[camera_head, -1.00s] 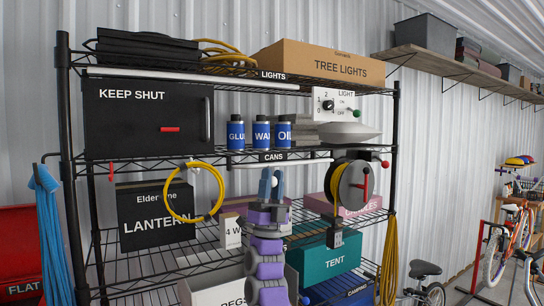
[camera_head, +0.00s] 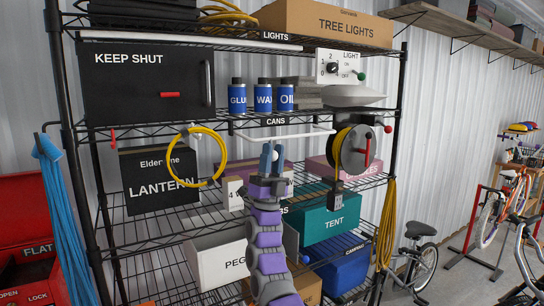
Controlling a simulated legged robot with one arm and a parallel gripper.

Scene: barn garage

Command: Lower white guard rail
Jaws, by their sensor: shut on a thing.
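The white guard rail (camera_head: 305,135) is a thin bar across the front of the shelf with the CANS label (camera_head: 277,121). It hangs a little below that shelf's edge, with short arms at its ends. My gripper (camera_head: 269,152) is at the rail's middle, its blue fingers upright and shut on it. The fingers hide the exact point of contact.
Blue cans (camera_head: 263,95) stand on the shelf above the rail. A yellow cable loop (camera_head: 224,160) hangs to the left and a cable reel (camera_head: 354,150) to the right. A teal TENT box (camera_head: 325,220) and a LANTERN box (camera_head: 160,180) sit below.

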